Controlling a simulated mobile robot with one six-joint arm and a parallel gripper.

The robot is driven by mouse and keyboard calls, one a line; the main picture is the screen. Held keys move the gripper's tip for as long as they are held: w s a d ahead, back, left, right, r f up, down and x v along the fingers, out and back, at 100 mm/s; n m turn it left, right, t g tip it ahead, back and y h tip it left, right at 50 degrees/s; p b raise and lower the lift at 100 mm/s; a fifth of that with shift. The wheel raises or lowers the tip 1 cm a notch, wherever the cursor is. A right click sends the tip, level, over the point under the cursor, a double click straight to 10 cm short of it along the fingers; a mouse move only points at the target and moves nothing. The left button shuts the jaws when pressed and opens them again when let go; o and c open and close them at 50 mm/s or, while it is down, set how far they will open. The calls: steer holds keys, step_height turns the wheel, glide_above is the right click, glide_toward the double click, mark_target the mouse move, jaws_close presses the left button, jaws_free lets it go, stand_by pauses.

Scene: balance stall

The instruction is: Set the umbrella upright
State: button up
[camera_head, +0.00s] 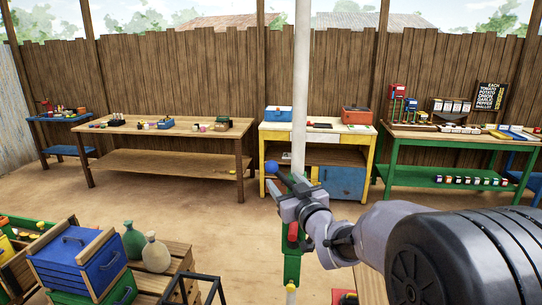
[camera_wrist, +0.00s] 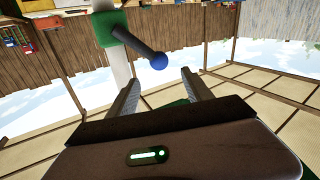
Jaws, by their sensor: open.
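A thick white pole (camera_head: 301,85), which looks like the umbrella's, stands near vertical in the middle of the head view; its canopy is out of view, and I cannot tell a slight lean. It also shows in the wrist view (camera_wrist: 121,66), with a green collar (camera_wrist: 108,27). A dark lever (camera_wrist: 132,41) sticks out from the collar and ends in a blue ball knob (camera_wrist: 158,61), also in the head view (camera_head: 271,167). My gripper (camera_wrist: 160,77) is open and empty. The knob shows between and just beyond its fingertips; I see no contact. Red and green parts (camera_head: 292,268) show lower on the pole.
Benches line the fence: a long wooden one (camera_head: 165,127), a yellow one (camera_head: 310,133) and a green one (camera_head: 455,138). The dirt floor between is clear.

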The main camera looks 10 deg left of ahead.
mark_target(269, 163)
steer(key=x, duration=1.4)
steer(key=shift+w+f, duration=0.15)
steer(key=shift+f, duration=0.05)
jaws_close()
